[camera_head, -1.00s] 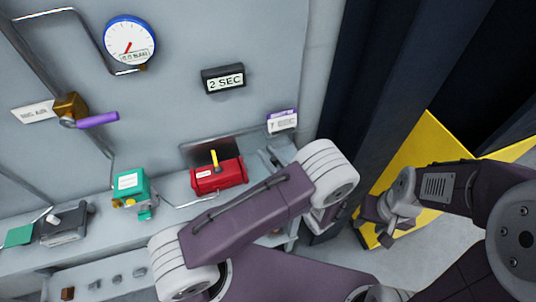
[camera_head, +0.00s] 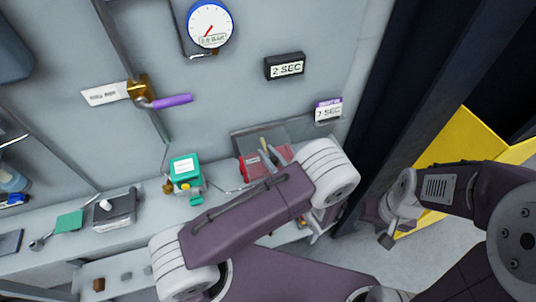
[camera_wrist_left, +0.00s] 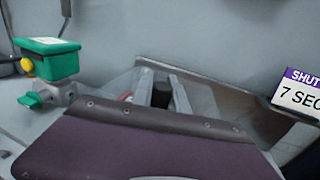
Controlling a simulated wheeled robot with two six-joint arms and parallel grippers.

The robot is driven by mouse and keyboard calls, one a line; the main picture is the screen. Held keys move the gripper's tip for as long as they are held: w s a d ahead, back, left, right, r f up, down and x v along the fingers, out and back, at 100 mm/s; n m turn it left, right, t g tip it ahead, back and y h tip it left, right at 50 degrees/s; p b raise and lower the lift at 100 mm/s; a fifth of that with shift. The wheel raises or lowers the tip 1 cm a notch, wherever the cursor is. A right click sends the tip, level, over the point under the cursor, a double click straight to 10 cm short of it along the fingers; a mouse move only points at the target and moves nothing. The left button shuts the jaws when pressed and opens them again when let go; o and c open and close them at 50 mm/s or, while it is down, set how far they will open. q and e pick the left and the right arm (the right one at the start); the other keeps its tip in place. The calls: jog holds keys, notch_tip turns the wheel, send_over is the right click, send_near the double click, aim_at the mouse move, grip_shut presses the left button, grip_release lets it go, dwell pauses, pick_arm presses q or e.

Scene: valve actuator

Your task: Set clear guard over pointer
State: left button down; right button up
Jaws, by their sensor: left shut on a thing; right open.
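A red actuator (camera_head: 250,170) sits on the ledge in the head view, partly hidden by my left arm. My left gripper (camera_wrist_left: 160,80) is shut on the clear guard (camera_wrist_left: 204,98), which shows only as a faint see-through shape around the fingers. In the head view the fingers reach past my forearm beside the pointer, and the red body looks washed out there. I cannot tell whether the guard touches the actuator. My right gripper (camera_head: 387,236) is open and empty at the right, away from the ledge.
A teal actuator (camera_head: 185,170) stands left of the red one. A purple-handled valve (camera_head: 165,101), a gauge (camera_head: 209,25) and a "2 SEC" display (camera_head: 285,66) are on the wall. A "7 SEC" tag (camera_head: 328,111) is right of the actuator. A yellow panel (camera_head: 462,150) stands right.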

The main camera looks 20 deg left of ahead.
pick_arm(q)
jog(key=c, duration=1.5)
grip_release()
jog(key=shift+s+a, duration=0.15)
jog(key=shift+o, duration=1)
jog(key=shift+s+a, duration=0.1)
jog(key=shift+s+d, duration=0.1)
jog(key=shift+d, duration=0.3)
jog(key=b+v, duration=0.2)
jog(key=v, duration=0.6)
jog(key=shift+s, duration=0.2)
